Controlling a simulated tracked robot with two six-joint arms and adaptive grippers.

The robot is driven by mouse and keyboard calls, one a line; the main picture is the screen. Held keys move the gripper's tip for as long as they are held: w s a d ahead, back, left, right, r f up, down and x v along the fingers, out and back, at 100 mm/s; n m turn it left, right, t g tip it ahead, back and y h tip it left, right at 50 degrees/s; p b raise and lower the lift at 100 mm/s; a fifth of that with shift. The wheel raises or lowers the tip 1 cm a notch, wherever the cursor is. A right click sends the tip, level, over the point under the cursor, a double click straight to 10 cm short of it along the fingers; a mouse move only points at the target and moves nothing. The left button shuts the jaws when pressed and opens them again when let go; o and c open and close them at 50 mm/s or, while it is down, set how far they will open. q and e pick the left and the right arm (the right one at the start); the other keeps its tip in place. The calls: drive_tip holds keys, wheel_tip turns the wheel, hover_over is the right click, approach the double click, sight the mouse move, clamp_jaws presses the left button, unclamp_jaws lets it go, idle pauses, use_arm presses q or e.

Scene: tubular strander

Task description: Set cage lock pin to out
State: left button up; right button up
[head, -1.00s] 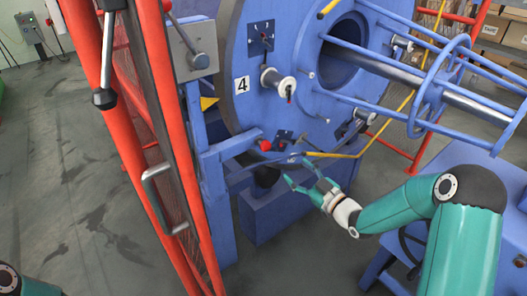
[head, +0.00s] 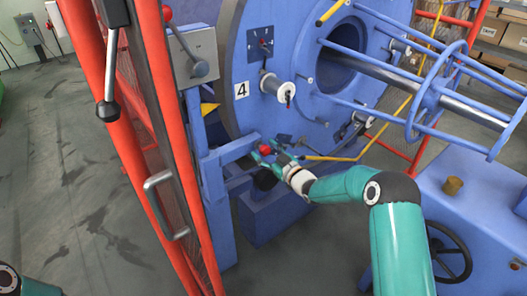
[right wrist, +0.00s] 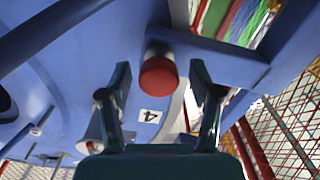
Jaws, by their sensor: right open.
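The cage lock pin appears to be the red knob (head: 265,149) low on the blue frame, beside the big blue disc. In the right wrist view the red knob (right wrist: 158,77) sits at the end of a short grey stem, against a blue bar. My right gripper (head: 268,154) is open, with its fingertips at the knob. In the right wrist view the two fingers (right wrist: 160,72) stand on either side of the knob, with a visible gap on each side. They are not closed on it. My left gripper is not in view.
The blue disc (head: 240,60) bears a spool (head: 277,86) and a "4" label. A red mesh guard (head: 140,130) with a grey handle stands left of the knob. A yellow bar (head: 335,157) is right of my gripper. Grey floor (head: 70,170) is clear at the left.

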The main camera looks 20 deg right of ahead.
clamp_jaws()
idle(0.3)
